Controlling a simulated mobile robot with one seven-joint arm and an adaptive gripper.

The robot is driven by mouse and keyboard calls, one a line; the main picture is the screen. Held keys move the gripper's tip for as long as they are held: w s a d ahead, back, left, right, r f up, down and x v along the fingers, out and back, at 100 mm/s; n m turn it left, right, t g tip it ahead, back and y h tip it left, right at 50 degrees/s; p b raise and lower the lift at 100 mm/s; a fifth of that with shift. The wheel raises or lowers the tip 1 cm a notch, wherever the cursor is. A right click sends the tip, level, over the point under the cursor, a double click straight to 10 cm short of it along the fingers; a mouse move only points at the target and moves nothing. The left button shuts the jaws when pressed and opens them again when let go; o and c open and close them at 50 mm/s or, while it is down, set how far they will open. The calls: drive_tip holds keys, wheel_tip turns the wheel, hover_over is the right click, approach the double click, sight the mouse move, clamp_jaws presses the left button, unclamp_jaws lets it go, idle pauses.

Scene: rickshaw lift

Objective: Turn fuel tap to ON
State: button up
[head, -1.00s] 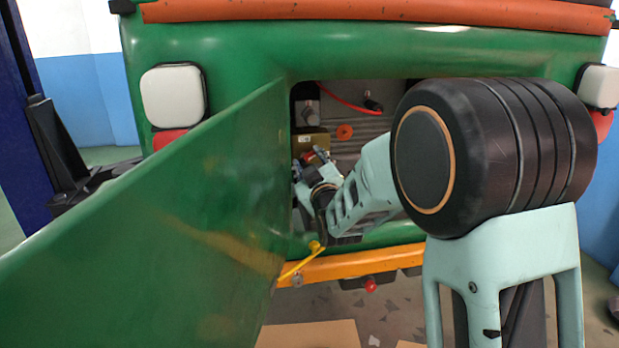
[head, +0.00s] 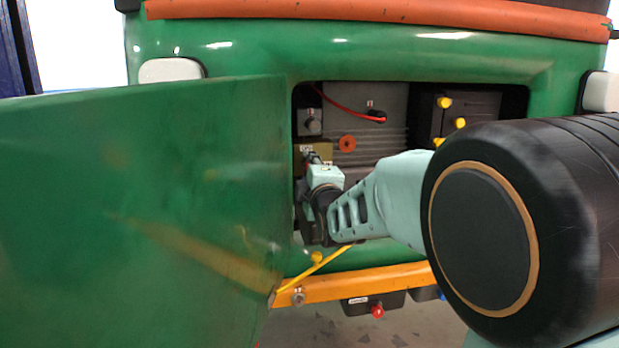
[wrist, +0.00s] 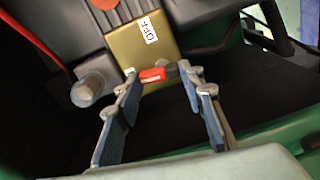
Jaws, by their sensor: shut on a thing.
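The fuel tap is a brass-coloured block (wrist: 143,45) with a white OFF label and a short red lever (wrist: 152,74) in the wrist view. In the head view the block (head: 325,153) shows inside the open compartment, partly behind my gripper (head: 312,160). My gripper's two blue-padded fingers (wrist: 159,74) stand on either side of the red lever, with the tips at its ends. They are shut on it. The lever itself is hidden or too small to make out in the head view.
A green door (head: 150,200) stands open on the left, held by a yellow stay (head: 315,262). A grey knob (wrist: 92,88) sits beside the tap. An orange-red round fitting (head: 347,143), a red cable (head: 345,107) and several yellow knobs (head: 445,102) are in the compartment.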

drive_tip(key=shift+n, duration=0.6)
drive_tip(key=shift+b, duration=0.35)
drive_tip(key=o, duration=0.8)
drive_tip(key=shift+o, duration=0.2)
drive_tip(key=shift+s, duration=0.1)
drive_tip(key=v, duration=0.7)
drive_tip(key=shift+s+d+r, duration=0.1)
drive_tip(key=shift+s, duration=0.05)
